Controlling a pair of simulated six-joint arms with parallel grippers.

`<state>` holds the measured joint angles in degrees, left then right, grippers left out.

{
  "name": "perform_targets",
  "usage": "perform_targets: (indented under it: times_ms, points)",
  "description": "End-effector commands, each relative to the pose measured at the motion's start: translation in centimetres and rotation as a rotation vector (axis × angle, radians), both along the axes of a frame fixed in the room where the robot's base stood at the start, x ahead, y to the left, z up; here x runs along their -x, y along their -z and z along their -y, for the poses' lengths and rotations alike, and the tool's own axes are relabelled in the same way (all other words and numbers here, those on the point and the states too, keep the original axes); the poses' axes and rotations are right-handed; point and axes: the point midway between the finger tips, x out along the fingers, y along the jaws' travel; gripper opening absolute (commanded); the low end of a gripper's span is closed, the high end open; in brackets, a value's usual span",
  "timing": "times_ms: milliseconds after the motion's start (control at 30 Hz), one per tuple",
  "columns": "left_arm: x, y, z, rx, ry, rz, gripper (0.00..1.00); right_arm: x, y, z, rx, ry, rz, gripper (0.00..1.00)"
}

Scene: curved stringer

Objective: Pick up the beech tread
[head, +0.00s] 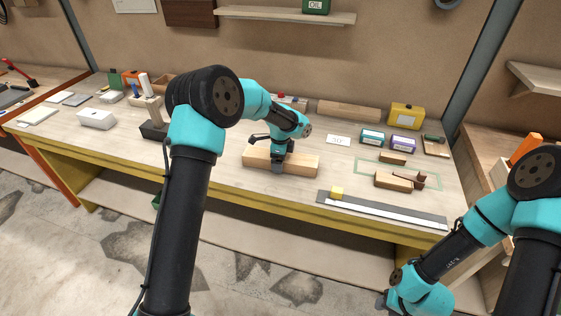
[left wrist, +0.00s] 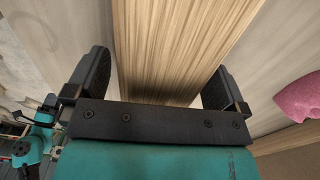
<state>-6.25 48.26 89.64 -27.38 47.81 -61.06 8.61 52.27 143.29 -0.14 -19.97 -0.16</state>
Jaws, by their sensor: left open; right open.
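A pale wooden block, seemingly the beech tread (head: 257,158), lies lengthwise on the workbench in the middle of the head view. My left gripper (head: 279,169) is over its middle, pointing down. In the left wrist view the open jaws of my left gripper (left wrist: 158,95) stand on either side of a pale grained board (left wrist: 175,45), with a gap visible at the right finger. My left gripper hides the middle of the block. My right gripper (head: 388,299) is low at the right, in front of the bench and away from the block; its fingers are barely visible.
A smaller block (head: 393,181) and a brown mallet (head: 418,181) lie to the right. Small boxes (head: 372,138) and a yellow case (head: 405,116) stand behind. A white box (head: 96,119) is at left.

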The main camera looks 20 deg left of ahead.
Motion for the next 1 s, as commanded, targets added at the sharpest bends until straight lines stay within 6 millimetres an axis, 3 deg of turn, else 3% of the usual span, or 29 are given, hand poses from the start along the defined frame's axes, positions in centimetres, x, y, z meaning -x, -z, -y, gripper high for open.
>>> perform_targets:
  times_ms: [433, 1000]
  points:
    - [-0.02, 0.0, 0.0, 0.0, 0.0, 0.001, 1.0, 0.0, 0.0, 0.0, 0.0, 0.0, 0.0, 0.43]
    - [-0.03, -0.01, 0.0, 0.0, 0.0, 0.001, 0.46, 0.0, 0.0, 0.0, 0.0, 0.0, 0.0, 0.43]
